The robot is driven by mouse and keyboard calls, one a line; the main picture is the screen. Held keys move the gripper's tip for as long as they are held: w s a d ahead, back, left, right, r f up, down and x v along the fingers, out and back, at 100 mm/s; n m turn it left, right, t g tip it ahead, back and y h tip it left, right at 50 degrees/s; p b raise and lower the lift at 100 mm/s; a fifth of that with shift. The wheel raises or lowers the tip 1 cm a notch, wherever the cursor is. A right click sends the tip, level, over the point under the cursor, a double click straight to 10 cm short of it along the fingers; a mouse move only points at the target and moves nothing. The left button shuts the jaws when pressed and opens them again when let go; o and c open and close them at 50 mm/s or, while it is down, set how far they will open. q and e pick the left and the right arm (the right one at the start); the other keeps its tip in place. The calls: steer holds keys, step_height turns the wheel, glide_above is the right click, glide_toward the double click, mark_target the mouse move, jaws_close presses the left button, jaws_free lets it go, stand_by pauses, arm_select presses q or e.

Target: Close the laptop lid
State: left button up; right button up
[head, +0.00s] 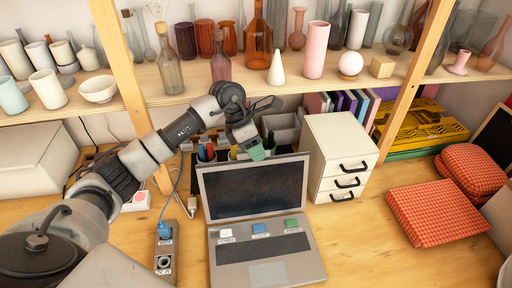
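The laptop is open on the wooden desk in the middle of the head view. Its lid (252,188) stands up, tilted back, with a dark screen facing me. Its base (267,262) lies flat toward me, with white, blue and green blocks or keys along its back edge. My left arm comes in from the left, and my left gripper (250,146) is just behind and above the top edge of the lid. The gripper is small and partly blurred among the things behind it, so its finger opening is unclear. My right gripper is not in view.
A white drawer unit (339,158) stands right of the lid. A power strip (165,250) with a blue plug lies left of the laptop. Red checkered cushions (440,212) lie at the right. A shelf (180,92) with glassware spans the back. Desk between laptop and cushions is clear.

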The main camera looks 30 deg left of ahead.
arm_select(q)
jaws_close()
steer(key=shift+s+d, duration=0.1)
stand_by(0.7)
